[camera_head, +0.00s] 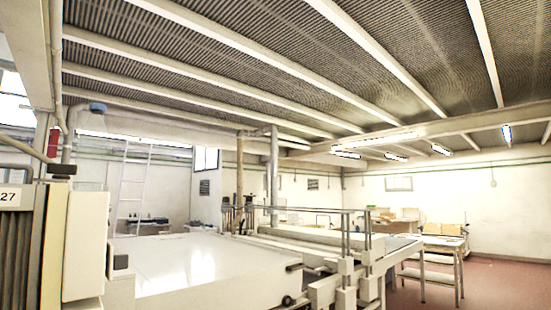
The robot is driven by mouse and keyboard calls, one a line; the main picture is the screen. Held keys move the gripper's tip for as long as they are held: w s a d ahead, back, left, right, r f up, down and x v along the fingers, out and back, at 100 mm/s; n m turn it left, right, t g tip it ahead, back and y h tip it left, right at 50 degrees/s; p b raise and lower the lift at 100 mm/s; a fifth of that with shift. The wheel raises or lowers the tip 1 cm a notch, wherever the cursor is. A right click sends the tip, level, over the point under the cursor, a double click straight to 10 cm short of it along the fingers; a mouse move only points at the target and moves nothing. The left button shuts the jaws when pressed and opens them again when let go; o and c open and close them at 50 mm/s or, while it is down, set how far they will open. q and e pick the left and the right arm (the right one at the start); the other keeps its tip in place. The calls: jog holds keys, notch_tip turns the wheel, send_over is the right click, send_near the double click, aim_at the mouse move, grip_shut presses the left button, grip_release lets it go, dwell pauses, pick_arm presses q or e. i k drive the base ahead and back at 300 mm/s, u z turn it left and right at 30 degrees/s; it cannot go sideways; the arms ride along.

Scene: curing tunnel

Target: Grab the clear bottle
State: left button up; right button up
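I see no clear bottle that I can make out in the head view. Small items on the far benches are too small to identify. Neither of my grippers shows in the view.
A large white machine (190,262) with a flat shiny top fills the front left. A cabinet marked 27 (18,240) stands at the left edge. A table (440,243) stands at the right. A ladder (132,185) leans behind. Red-brown floor (505,285) is clear at the lower right.

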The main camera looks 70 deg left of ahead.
aim_at(93, 142)
jog(key=u, duration=3.45)
